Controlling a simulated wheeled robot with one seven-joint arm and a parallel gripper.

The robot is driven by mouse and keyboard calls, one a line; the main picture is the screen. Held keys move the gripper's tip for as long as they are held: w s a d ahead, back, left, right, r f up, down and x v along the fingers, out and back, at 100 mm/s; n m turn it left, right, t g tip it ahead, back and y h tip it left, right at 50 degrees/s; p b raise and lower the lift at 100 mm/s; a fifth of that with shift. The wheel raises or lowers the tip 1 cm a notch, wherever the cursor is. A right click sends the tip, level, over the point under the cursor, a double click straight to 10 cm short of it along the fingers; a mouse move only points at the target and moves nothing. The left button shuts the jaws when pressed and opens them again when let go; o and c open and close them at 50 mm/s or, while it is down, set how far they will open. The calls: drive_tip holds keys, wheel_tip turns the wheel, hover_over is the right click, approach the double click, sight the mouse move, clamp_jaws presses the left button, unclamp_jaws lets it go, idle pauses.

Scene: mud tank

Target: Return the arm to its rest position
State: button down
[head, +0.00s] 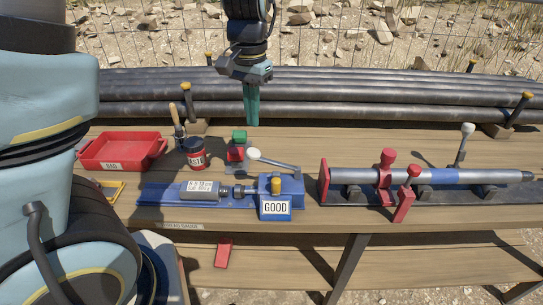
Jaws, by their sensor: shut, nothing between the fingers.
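My gripper (251,118) hangs pointing down above the back of the wooden bench (330,220), in front of the dark pipes. Its green fingers are together with nothing held between them. The upper part of my wrist is cut off by the top edge of the view.
A red tray marked BAD (150,146) and a dark can (195,155) stand left. A grey rod in red clamps (450,175) lies right. Long pipes (400,92) run behind.

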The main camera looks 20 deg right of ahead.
drive_tip(key=w+a+f+n+t, duration=0.1)
drive_tip(key=a+n, duration=0.8)
drive_tip(key=a, duration=1.6)
drive_tip(key=shift+w+a+f+n+t, duration=0.2)
drive_tip(key=shift+f+n+t, duration=0.1)
drive_tip(key=shift+f+n, duration=0.1)
